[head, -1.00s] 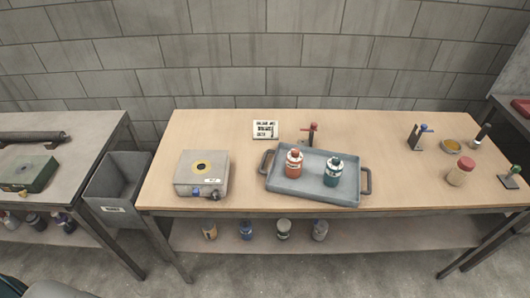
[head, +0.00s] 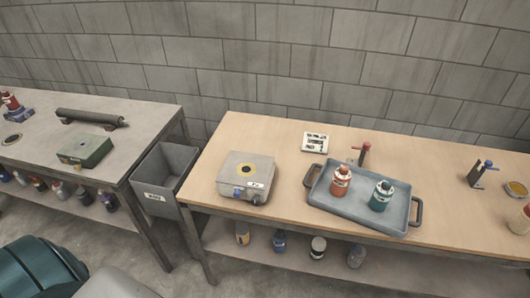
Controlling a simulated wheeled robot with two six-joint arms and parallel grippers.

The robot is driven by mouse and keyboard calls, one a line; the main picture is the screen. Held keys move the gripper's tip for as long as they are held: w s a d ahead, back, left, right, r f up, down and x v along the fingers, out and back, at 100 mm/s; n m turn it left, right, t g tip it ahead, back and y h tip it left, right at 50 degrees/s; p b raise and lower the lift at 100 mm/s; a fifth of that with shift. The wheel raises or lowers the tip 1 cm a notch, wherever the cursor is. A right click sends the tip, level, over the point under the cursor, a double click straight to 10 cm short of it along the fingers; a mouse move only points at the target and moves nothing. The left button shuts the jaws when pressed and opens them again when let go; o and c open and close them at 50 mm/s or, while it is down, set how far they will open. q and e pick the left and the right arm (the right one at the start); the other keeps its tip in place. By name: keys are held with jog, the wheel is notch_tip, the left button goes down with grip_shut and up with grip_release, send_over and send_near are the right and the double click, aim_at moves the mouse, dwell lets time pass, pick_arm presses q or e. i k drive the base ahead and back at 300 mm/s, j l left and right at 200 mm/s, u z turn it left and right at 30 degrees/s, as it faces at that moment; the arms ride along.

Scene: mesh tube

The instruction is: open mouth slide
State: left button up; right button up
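I cannot make out with certainty which thing has the mouth slide. A grey box (head: 246,178) with a yellow-ringed dark round spot on top and a blue knob at its front stands on the left of the wooden table. A green box (head: 85,150) and a dark tube (head: 90,116) on supports are on the grey table at left. Neither of my grippers is in view.
A grey tray (head: 345,213) with a red bottle (head: 340,182) and a teal bottle (head: 381,196) is on the wooden table (head: 285,185). A grey bin (head: 163,172) stands between the tables. Bottles stand on the shelves below.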

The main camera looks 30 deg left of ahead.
aim_at(237, 194)
jog(key=u, duration=1.1)
